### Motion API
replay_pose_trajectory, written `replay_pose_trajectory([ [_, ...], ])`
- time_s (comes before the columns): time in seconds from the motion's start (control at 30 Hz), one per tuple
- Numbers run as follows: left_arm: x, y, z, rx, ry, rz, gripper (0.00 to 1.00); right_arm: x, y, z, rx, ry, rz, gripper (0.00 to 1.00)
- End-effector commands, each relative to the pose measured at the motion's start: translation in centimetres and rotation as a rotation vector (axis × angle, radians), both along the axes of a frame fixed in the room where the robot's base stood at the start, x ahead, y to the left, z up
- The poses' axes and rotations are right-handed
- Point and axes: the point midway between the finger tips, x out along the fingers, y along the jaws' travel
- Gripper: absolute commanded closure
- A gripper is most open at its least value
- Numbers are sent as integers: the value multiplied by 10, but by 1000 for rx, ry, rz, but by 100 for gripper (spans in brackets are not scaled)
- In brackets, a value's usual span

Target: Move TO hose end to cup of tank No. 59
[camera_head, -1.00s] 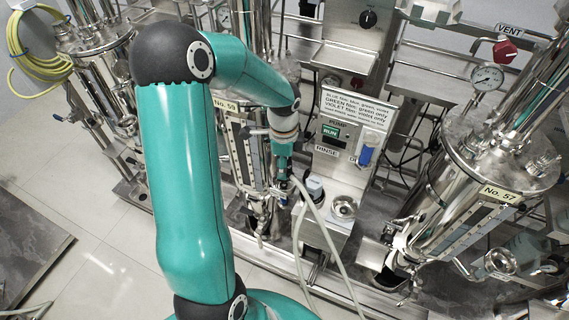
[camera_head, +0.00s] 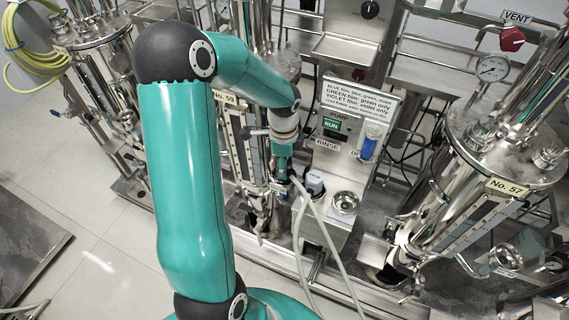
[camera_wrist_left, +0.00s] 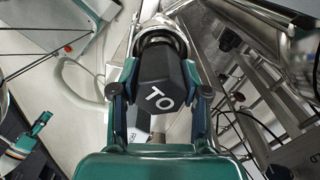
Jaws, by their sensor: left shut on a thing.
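The TO hose end (camera_wrist_left: 162,82) is a black block with white "TO" lettering, held between the two fingers of my left gripper (camera_wrist_left: 160,92) in the left wrist view. Its far end meets a shiny metal ring (camera_wrist_left: 160,36); I cannot tell whether it sits inside the ring. In the head view my left gripper (camera_head: 282,178) is low in front of tank No. 59 (camera_head: 238,135), mostly covering the hose end. The tank's cup cannot be made out clearly there. A small teal part (camera_wrist_left: 28,140) in the left wrist view may be my right gripper, too small to read.
A pump stand (camera_head: 340,150) with a grey-capped hose end (camera_head: 315,183) and a round metal cup (camera_head: 344,203) stands just right of my gripper. Pale hoses (camera_head: 322,225) hang in front of it. Tank No. 57 (camera_head: 470,205) stands at the right.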

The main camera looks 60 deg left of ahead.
Motion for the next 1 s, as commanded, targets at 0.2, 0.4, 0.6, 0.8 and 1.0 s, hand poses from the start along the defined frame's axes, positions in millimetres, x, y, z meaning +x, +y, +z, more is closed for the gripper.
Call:
replay_pose_trajectory([
  [0.2, 0, 0, 1, 1, -1, 0, 100, 0, 0, 0, 0, 0, 0, 60],
  [0.4, 0, 0, -3, 1, -1, 0, 100, 0, 0, -2, 0, 0, 0, 60],
  [0.6, 0, 0, -10, 1, -1, 0, 100, 0, 0, -8, 0, 0, 0, 60],
  [0.8, 0, 0, -8, 1, -1, 0, 25, 0, 0, -7, 0, 0, 0, 60],
  [1.0, 0, 0, -8, 1, -1, 0, 25, 0, 0, -7, 0, 0, 0, 60],
])
